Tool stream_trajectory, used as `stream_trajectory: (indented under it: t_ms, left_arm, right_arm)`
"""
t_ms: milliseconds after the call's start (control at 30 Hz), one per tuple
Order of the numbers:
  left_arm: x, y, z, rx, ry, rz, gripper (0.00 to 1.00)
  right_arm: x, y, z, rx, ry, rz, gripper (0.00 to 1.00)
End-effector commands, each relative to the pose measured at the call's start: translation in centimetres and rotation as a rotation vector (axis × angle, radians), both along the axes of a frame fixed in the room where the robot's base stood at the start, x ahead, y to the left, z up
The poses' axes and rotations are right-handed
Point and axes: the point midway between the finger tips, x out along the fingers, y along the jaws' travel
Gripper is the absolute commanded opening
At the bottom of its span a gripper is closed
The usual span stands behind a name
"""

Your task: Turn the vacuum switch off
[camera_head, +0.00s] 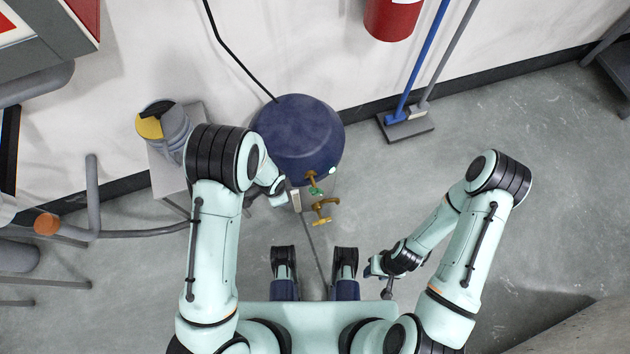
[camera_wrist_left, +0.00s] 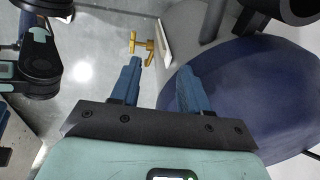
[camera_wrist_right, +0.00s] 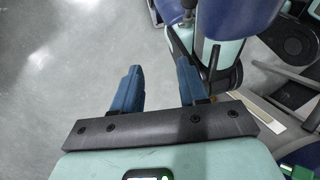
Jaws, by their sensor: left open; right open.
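I cannot make out for certain which part is the vacuum switch. A round dark blue tank (camera_head: 298,140) stands by the wall in the head view and fills the right of the left wrist view (camera_wrist_left: 255,95). At its near side are a brass fitting (camera_head: 312,180), a brass valve (camera_head: 325,211) and a small pale plate (camera_head: 296,200). The valve (camera_wrist_left: 140,46) and plate (camera_wrist_left: 165,44) also show in the left wrist view. My left gripper (camera_wrist_left: 160,68) is open and empty beside the tank, partly hidden in the head view. My right gripper (camera_head: 373,270) is open and empty, low over the floor.
A grey and yellow machine (camera_head: 165,127) sits on a stand left of the tank. A black cable (camera_head: 236,55) runs up the wall. A blue-handled broom (camera_head: 424,60) and a red cylinder (camera_head: 392,18) are at the back.

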Motion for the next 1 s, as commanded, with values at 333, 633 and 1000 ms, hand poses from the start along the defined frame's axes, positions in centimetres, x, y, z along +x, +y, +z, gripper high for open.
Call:
stream_trajectory:
  t_ms: [333,633,1000]
  left_arm:
    - [0.3,-10.1,10.9,0.062,0.000,-0.221,0.45]
    - [-0.4,-11.0,9.1,0.051,0.025,-0.209,0.45]
    - [0.4,-10.9,1.3,0.050,0.024,-0.210,0.45]
  right_arm:
    - [2.6,5.5,3.1,0.069,-0.059,-0.198,0.43]
    - [3.2,6.2,2.8,0.080,-0.068,-0.244,0.43]
    - [5.9,5.1,0.2,0.054,-0.148,-0.269,0.43]
